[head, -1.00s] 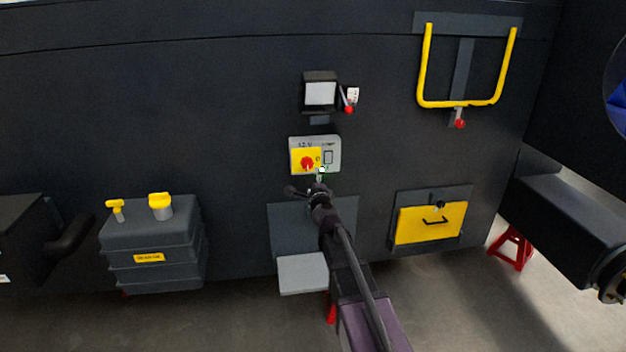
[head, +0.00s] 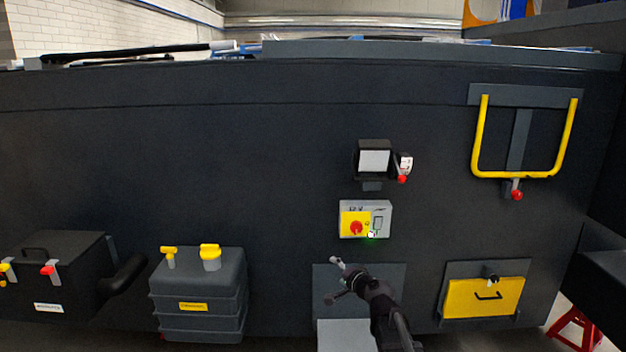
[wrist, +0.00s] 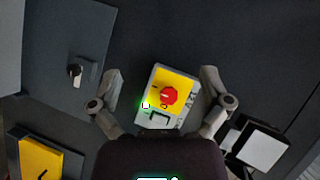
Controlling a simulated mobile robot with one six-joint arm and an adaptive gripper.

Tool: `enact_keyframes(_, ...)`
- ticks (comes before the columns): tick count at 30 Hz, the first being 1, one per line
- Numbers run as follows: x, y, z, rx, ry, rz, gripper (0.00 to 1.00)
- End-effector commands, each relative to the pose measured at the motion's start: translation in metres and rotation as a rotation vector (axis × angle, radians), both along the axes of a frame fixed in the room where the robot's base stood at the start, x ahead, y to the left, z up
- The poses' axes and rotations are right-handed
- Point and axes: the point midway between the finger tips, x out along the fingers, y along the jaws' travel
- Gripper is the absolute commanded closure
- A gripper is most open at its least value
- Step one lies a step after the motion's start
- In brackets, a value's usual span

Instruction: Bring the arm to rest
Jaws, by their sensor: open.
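My gripper (head: 333,281) is open and empty in the head view, in front of the dark chassis wall and below the switch box. In the wrist view my gripper (wrist: 158,92) shows its two fingers spread wide, on either side of the switch box in the picture. The switch box (head: 384,206) is grey with a yellow plate and a red rotary knob (head: 356,228). A small lit green spot shows at its lower edge. The switch box also shows in the wrist view (wrist: 188,84), apart from the fingers as far as I can tell.
A lamp (head: 374,160) with a red-tipped lever sits above the switch box. A yellow U-shaped bar (head: 478,135) is at upper right, a yellow drawer (head: 470,300) at lower right. A grey tank (head: 200,305) and a black box (head: 50,275) stand at lower left.

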Motion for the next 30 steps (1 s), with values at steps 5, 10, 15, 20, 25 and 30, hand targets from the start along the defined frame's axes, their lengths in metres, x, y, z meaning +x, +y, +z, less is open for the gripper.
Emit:
enact_keyframes(5, -0.048, 0.008, -0.029, -0.245, 0.11, 0.182, 0.02)
enact_keyframes(10, -0.096, 0.0, -0.06, -0.472, 0.252, 0.338, 0.02)
enact_keyframes(15, -0.149, -0.023, -0.085, -0.683, 0.428, 0.471, 0.02)
enact_keyframes(20, -0.198, -0.053, -0.099, -0.855, 0.613, 0.569, 0.02)
enact_keyframes(25, -0.236, -0.08, -0.102, -0.974, 0.773, 0.628, 0.02)
enact_keyframes(30, -0.252, -0.092, -0.102, -1.022, 0.849, 0.649, 0.02)
